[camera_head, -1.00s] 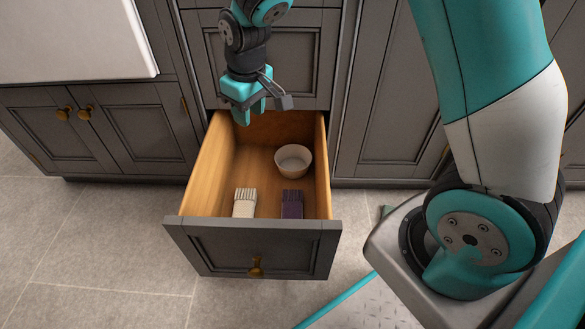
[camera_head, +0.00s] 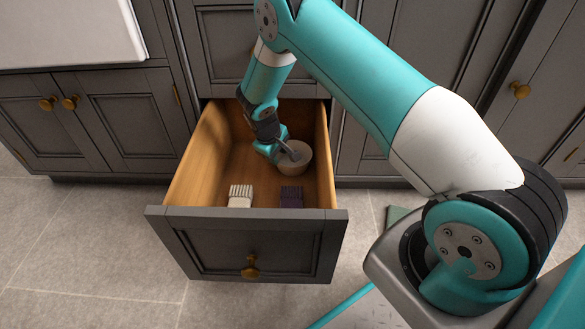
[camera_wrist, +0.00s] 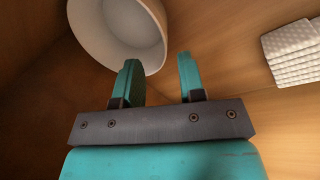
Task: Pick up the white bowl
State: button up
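The white bowl (camera_head: 302,163) stands in the back right part of the open drawer, partly covered by my gripper in the head view. My gripper (camera_head: 284,154) is down inside the drawer at the bowl's left side. In the wrist view the two teal fingers (camera_wrist: 160,78) are spread apart. The bowl (camera_wrist: 138,30) shows there at upper left, with its rim close to the fingertips and the left finger overlapping it. Part of the rim shows in the gap between the fingers. I cannot tell whether either finger touches it.
A white brush (camera_head: 240,196) and a dark purple brush (camera_head: 291,197) lie near the drawer's front. The drawer's middle left floor is bare.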

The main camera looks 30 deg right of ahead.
aim_at(281, 164)
jog(key=shift+b+x, duration=0.4)
jog(key=shift+x, duration=0.85)
jog(key=b+x, duration=0.4)
jog(key=x, duration=0.1)
jog(key=shift+s+a+f, duration=0.15)
jog(key=shift+s, duration=0.2)
grip_shut()
